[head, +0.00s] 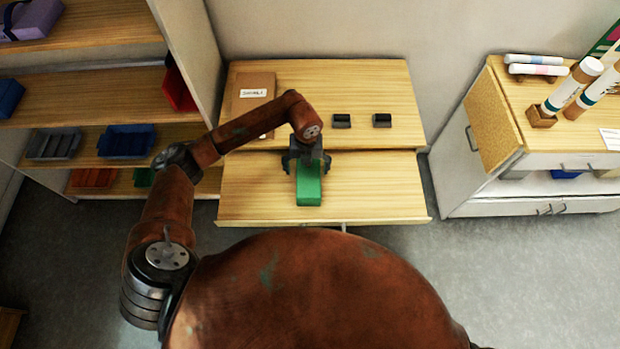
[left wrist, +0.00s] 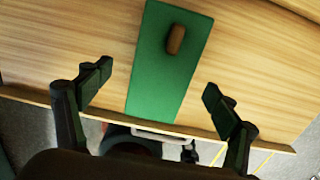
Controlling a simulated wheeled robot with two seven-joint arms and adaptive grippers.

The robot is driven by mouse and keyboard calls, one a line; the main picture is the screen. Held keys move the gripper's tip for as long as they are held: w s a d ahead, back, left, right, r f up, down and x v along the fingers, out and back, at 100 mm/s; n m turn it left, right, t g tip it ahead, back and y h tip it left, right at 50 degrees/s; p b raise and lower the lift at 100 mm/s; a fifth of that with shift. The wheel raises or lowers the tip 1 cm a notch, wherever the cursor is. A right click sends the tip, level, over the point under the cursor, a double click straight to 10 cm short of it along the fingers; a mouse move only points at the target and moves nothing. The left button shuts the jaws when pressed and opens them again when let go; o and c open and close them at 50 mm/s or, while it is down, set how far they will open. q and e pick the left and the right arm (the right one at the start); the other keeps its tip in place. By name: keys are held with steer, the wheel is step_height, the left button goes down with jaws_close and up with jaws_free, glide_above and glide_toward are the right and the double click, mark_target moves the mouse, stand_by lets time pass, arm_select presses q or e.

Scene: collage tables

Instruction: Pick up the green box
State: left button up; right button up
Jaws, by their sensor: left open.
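The green box (head: 309,188) lies on the lower front board of the wooden table, near its middle. In the left wrist view the green box (left wrist: 166,75) is a long green block with a brown knob-like piece (left wrist: 176,39) on it. My left gripper (head: 307,163) is over the far end of the box and hides that end. In the left wrist view the fingers of my left gripper (left wrist: 154,85) are spread wide, one on each side of the box, with nothing between them touching. My right gripper is not in view.
A brown board with a white label (head: 249,100) and two small black holders (head: 341,121) (head: 382,120) are on the table's raised back part. Shelves with bins (head: 127,141) stand at left. A white cabinet (head: 490,150) with markers stands at right. The front board (head: 385,190) is clear right of the box.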

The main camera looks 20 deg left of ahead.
mark_target(309, 176)
arm_select(q)
step_height(309, 176, down, 2)
steer(key=shift+s+f, duration=0.1)
steer(key=shift+f, duration=0.15)
steer(key=f, duration=0.4)
steer(key=shift+d+p, duration=0.35)
steer(key=shift+p, duration=0.05)
steer(key=shift+f, duration=0.55)
steer(key=shift+c, duration=0.3)
steer(key=c, duration=1.2)
